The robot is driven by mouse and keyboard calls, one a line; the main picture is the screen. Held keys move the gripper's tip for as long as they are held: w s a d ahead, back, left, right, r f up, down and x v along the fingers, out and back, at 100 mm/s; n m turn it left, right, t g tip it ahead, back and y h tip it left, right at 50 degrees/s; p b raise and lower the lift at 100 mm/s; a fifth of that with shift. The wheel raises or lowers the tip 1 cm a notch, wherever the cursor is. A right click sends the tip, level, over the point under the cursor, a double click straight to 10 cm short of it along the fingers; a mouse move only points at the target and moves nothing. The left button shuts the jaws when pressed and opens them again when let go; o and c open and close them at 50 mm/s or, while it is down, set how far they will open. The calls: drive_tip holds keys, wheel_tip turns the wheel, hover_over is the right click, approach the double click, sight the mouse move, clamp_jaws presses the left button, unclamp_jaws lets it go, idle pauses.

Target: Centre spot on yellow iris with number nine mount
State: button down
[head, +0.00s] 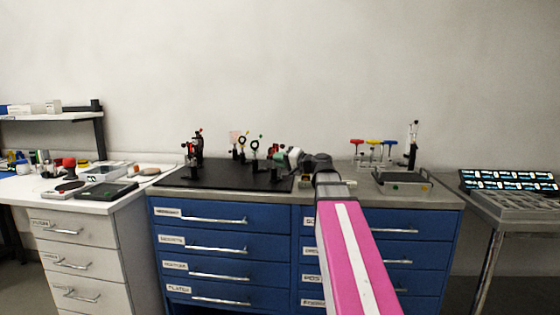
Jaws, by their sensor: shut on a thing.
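My gripper (287,156) is at the right end of the black optical board, small and partly hidden by my own wrist. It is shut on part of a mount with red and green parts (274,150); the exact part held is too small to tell. Two dark ring-shaped holders on posts, one ring (242,142) and another ring (255,145), stand left of it. A pale pinkish card (234,136) stands behind them. Dark mounts with red parts (196,146) stand at the board's left. I cannot tell which is the yellow iris or read any mount number. No light spot is distinguishable.
The black board (215,178) lies on a blue drawer cabinet (225,242). Red, yellow and blue T-handled tools (372,142) stand at the right, beside a grey tray (402,179) with a tall post.

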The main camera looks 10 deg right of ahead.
drive_tip(key=c, duration=1.1)
unclamp_jaws()
drive_tip(key=shift+o, duration=0.2)
drive_tip(key=shift+d, duration=0.1)
drive_tip(key=v, duration=1)
drive_tip(key=shift+s+d, duration=0.2)
drive_tip(key=shift+s, duration=0.1)
